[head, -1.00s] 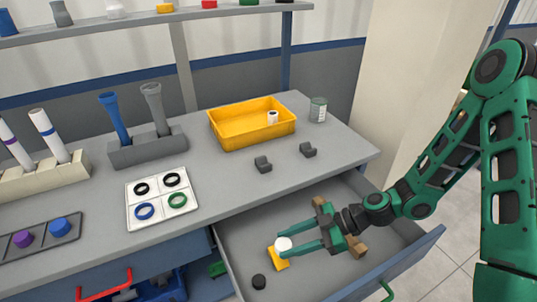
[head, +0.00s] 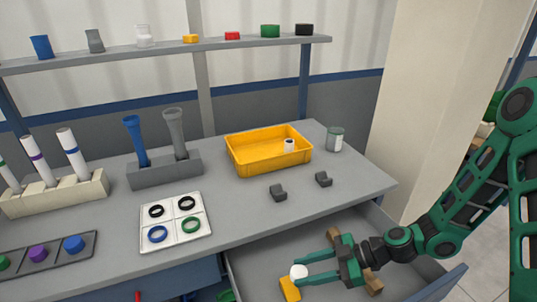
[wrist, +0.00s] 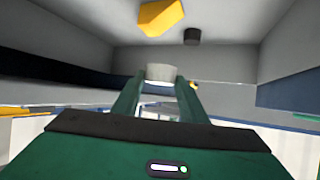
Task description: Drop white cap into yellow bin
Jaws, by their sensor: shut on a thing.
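The white cap (head: 299,271) is held between the fingertips of my gripper (head: 305,273), inside the open drawer. In the wrist view the cap (wrist: 161,72) sits at the ends of the two green fingers (wrist: 158,90). The yellow bin (head: 272,168) stands on the worktop, above and behind the drawer.
A yellow piece (head: 290,289) lies in the drawer (head: 250,262) by the cap. Wooden pieces (head: 333,236) are beside my gripper.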

